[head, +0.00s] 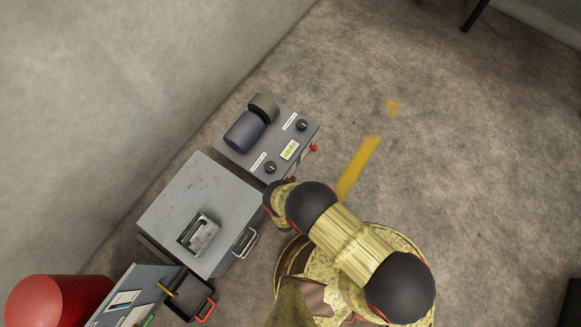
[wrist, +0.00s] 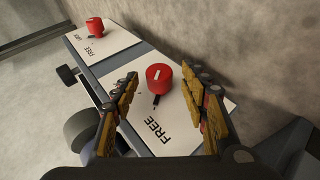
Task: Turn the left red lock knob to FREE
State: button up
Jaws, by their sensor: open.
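My gripper (wrist: 161,75) is open, with one finger on each side of this knob and visible gaps; I cannot tell the depth exactly. A second red knob (wrist: 95,26) stands on another lettered plate at the upper left. In the head view, one red knob (head: 314,148) shows on the grey box's front; my arm hides the near end of that front and my fingers.
The grey box (head: 228,142) carries a blue cylinder (head: 244,131), a dark cylinder (head: 264,107), two black dials and a small green display. A grey cabinet (head: 165,205) with a handle stands beside it. A red drum (head: 58,302) is at lower left.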

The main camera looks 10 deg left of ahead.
jog(key=a+v, duration=0.1)
jog(key=v, duration=1)
jog(key=shift+d, duration=0.4)
jog(key=shift+s+r, duration=0.1)
